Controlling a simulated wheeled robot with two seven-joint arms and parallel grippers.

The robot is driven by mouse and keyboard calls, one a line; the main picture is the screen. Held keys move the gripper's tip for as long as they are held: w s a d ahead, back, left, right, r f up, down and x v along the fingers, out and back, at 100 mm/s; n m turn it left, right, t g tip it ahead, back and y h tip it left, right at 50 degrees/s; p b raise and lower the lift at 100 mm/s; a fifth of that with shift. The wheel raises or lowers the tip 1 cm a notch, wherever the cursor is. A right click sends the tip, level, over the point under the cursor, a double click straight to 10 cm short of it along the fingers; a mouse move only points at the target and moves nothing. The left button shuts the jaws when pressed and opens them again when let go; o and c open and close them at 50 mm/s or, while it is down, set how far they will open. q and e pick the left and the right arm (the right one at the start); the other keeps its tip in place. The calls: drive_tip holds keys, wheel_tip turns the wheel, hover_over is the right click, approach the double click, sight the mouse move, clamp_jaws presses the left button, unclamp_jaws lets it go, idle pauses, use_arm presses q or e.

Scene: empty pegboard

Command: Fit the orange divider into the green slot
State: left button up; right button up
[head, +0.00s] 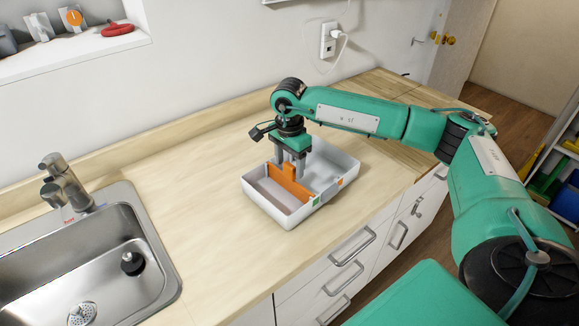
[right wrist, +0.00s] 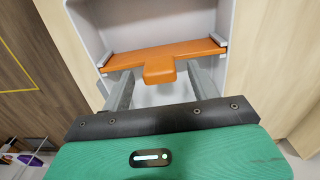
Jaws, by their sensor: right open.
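The white box (head: 270,215) stands on the wooden counter. The orange divider (head: 283,181) stands upright across its inside, with its near end beside the green mark (head: 316,201) on the box rim. In the right wrist view the divider (right wrist: 190,52) spans the box between pale slot pieces on both walls. Whether it is fully down I cannot tell. My right gripper (head: 291,163) is over the box, pointing down. Its fingers are open, one on each side of the divider's tab (right wrist: 159,71), with gaps visible. My left gripper is not in view.
An orange mark (head: 340,182) is farther along the box rim. A steel sink (head: 150,237) with a tap (head: 66,183) is at left. The counter between sink and box is clear. Drawers with handles lie below the counter edge. A wall socket (head: 328,41) is behind.

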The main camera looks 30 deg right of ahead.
wheel_tip(320, 180, up, 12)
drive_tip(key=b, duration=0.2)
drive_tip(key=shift+r, duration=0.15)
idle(0.5)
